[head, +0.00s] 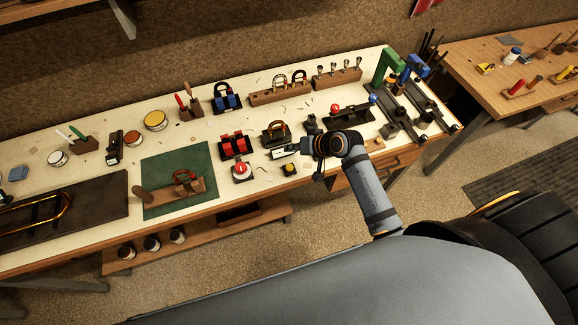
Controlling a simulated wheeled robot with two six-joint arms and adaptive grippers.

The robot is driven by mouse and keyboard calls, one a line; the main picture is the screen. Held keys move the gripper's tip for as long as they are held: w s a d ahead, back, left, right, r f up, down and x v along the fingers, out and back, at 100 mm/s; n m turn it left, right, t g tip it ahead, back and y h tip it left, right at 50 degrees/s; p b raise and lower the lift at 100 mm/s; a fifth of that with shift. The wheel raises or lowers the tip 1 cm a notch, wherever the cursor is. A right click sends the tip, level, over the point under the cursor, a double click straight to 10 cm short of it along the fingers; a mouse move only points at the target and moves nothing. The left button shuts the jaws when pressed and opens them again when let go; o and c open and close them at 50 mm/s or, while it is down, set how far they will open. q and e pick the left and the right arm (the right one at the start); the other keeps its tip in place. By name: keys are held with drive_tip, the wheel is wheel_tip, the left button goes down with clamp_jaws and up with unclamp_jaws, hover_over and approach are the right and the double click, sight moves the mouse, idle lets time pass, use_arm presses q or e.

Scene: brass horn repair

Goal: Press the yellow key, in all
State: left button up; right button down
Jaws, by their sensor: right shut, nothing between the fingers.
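The yellow key (290,168) is a small round button on a dark base near the front edge of the cream workbench (222,190). My right gripper (278,153) is shut and empty. It shows just above the yellow key in the picture, pointing left, and looks apart from it. Its exact height over the bench is hard to tell. My left gripper is not in view.
A red button on a pale base (241,171) stands left of the yellow key. Red blocks (234,145) and a dark holder (275,134) sit behind. A green mat (160,165) lies left. A black rail fixture (348,117) stands behind my right wrist.

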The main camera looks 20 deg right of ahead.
drive_tip(key=shift+d, duration=0.1)
drive_tip(key=b, duration=0.8)
hover_over(292, 168)
wheel_tip(292, 168, down, 7)
drive_tip(key=shift+r, duration=0.1)
wheel_tip(292, 168, down, 2)
drive_tip(key=shift+f+b, duration=0.1)
drive_tip(key=shift+b, duration=0.2)
idle(0.6)
drive_tip(key=shift+f, duration=0.4)
